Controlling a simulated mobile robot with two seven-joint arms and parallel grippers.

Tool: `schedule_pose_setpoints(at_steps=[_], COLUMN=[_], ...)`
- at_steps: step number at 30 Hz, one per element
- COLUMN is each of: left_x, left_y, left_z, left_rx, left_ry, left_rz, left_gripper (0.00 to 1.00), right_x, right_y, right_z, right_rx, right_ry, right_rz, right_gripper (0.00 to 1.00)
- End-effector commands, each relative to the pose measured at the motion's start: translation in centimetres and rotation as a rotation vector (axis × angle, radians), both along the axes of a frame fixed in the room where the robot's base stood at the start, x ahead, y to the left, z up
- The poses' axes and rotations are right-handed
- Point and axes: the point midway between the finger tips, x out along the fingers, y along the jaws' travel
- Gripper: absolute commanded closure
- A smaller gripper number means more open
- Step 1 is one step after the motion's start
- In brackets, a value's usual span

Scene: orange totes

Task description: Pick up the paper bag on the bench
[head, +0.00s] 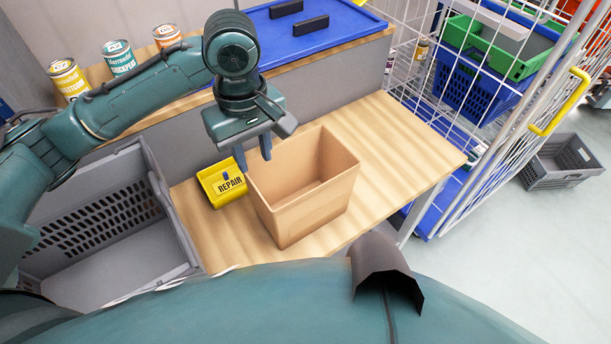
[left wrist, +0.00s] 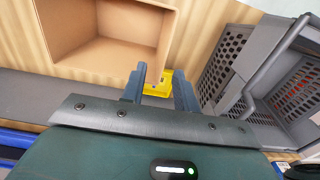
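The paper bag (head: 295,215) is a plain brown, open-topped, box-like bag standing upright on the wooden bench (head: 405,145). It looks empty. My left gripper (head: 253,158) points down at the bag's back left corner, with its two blue fingers apart and nothing between them. In the left wrist view the bag (left wrist: 105,62) lies up and left of the gripper (left wrist: 160,82), and the left finger overlaps its near corner. I cannot tell whether that finger touches the bag. My right gripper is not in view.
A yellow REPAIR bin (head: 222,186) stands close left of the bag. A grey crate (head: 165,185) is at the left. Several cans (head: 118,57) and a blue lid (head: 330,25) are on the shelf behind. A white wire cage (head: 480,150) stands right. The bench right of the bag is clear.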

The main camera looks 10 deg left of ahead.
Motion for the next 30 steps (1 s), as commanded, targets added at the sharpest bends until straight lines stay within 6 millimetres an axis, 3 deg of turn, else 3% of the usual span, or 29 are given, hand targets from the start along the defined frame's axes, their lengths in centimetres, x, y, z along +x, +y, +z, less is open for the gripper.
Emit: schedule_pose_setpoints(at_steps=[9,17,25,30], left_x=[-0.1,-0.2,-0.6,-0.5], left_y=[0.1,0.1,0.5,0.5], left_z=[-5.9,-7.9,-11.8,-12.7], left_rx=[0.001,0.001,0.001,0.001], left_ry=[0.004,0.002,0.003,0.001], left_rz=[0.001,-0.001,-0.001,-0.001], left_gripper=[0.70,0.70,0.70,0.70], right_x=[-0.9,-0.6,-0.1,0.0], right_y=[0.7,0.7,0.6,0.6], right_z=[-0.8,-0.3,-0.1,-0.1], right_rx=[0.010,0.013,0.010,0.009], right_ry=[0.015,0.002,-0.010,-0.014], right_rz=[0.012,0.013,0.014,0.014], right_gripper=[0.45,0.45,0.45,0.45])
